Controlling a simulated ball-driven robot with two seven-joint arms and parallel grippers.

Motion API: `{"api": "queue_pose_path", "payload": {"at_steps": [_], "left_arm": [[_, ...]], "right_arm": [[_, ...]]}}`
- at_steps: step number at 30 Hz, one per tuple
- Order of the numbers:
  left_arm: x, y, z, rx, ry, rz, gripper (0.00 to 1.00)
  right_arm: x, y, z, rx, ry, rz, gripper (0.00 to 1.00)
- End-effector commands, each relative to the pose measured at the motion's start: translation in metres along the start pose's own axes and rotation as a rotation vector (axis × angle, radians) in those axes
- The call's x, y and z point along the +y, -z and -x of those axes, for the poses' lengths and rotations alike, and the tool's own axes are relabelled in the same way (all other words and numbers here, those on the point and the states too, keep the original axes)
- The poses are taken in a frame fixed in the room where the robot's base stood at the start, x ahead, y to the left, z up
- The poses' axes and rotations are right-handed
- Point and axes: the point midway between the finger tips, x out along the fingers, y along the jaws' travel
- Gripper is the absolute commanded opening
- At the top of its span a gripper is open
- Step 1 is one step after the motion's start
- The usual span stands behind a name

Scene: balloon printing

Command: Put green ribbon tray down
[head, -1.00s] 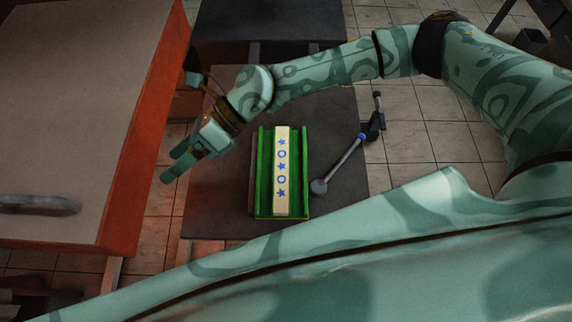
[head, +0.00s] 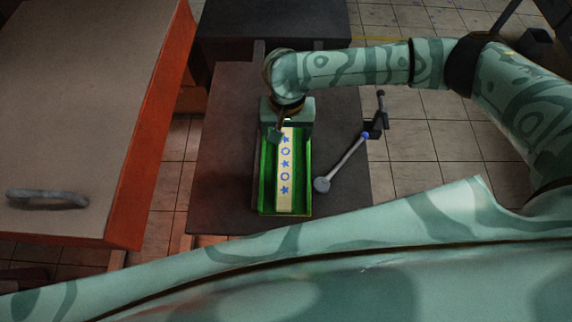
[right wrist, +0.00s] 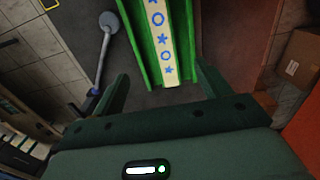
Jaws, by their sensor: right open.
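The green ribbon tray (head: 266,185) lies flat on the dark table. A cream ribbon strip (head: 286,175) with blue stars and rings runs along its middle. My right gripper (head: 286,133) is over the tray's far end and hides part of it. In the right wrist view my right gripper (right wrist: 163,80) is open, its two fingers apart. The near end of the tray (right wrist: 137,35) shows between them in that picture. I cannot tell whether the fingers touch the tray. My left gripper is not in view.
An orange-sided cabinet (head: 150,140) with a metal handle stands at left. A cardboard box (right wrist: 300,60) shows in the right wrist view. The table left of the tray is clear.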

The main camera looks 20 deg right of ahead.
Motion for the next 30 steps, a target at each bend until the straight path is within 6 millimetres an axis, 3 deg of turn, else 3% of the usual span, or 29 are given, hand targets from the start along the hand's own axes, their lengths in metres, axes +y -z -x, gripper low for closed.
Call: {"api": "queue_pose_path", "payload": {"at_steps": [6,12,20,27,30], "left_arm": [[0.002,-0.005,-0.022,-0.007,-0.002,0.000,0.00],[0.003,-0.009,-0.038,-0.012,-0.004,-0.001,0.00],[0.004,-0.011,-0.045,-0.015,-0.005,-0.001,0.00],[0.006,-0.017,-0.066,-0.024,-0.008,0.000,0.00],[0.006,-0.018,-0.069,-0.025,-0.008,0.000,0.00]], "right_arm": [[0.000,-0.001,-0.054,-0.004,-0.001,-0.007,0.76],[-0.001,-0.001,-0.096,-0.002,0.000,-0.004,0.76],[-0.002,0.000,-0.113,-0.001,0.001,-0.003,0.76],[-0.004,0.000,-0.153,-0.002,0.000,-0.004,0.76],[-0.005,0.000,-0.160,-0.001,0.002,-0.003,0.76]]}}
